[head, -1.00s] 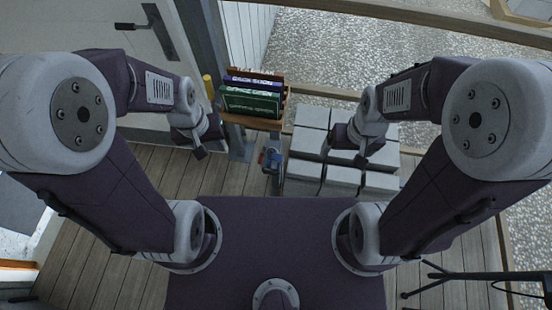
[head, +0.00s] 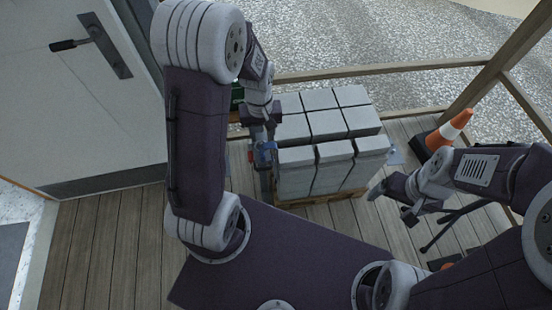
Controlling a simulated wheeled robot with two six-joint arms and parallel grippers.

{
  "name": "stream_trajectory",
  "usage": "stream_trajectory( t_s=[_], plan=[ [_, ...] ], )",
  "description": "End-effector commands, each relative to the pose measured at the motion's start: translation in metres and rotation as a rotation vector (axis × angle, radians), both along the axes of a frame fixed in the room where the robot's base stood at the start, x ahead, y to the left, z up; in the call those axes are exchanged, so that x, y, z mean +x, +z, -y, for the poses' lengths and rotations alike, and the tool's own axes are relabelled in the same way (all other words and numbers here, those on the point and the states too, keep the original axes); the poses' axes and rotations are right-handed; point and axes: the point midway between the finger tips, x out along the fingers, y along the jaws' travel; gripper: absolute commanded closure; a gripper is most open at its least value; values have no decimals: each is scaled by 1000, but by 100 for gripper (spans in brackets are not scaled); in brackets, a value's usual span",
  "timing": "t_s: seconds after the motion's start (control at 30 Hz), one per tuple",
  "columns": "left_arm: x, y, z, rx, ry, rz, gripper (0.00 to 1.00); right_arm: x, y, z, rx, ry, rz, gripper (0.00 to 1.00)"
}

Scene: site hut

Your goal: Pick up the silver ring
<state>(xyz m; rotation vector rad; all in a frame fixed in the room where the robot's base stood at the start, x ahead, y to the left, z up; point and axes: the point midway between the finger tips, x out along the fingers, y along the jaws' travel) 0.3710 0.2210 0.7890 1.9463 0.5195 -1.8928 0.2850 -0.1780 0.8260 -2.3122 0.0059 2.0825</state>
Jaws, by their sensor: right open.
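I cannot make out a silver ring in the head view. My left gripper (head: 262,128) hangs at the left edge of the stacked grey blocks, and its fingers are too small and overlapped to show whether they are open. A small blue and red object (head: 265,153) shows just below it; I cannot tell whether they touch. My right gripper (head: 398,200) is open, right of the blocks and above the deck, with nothing visible between its fingers.
Grey blocks (head: 328,125) are stacked on a wooden pallet (head: 345,193). A dark tripod-like stand (head: 445,225) is below my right arm. A door (head: 85,95) is at the left; planks (head: 115,235) before it are clear.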

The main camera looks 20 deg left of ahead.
Motion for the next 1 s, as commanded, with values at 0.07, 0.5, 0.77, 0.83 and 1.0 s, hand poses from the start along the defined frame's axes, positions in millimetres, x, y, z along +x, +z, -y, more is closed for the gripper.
stream_trajectory(
  t_s=[0.07,0.5,0.77,0.83,1.0],
  plan=[
    [-4,-17,-3,-2,9,-17,60,0,-11,0,0,0,1,11],
    [-6,-47,-5,-3,18,-28,60,0,-24,0,0,0,1,11],
    [-6,-71,-5,-4,17,-27,60,0,-32,0,0,0,1,11],
    [-6,-87,-5,-4,17,-29,60,0,-38,0,0,0,1,11],
    [-5,-111,-5,-3,17,-28,60,0,-45,0,0,0,1,11]
  ],
)
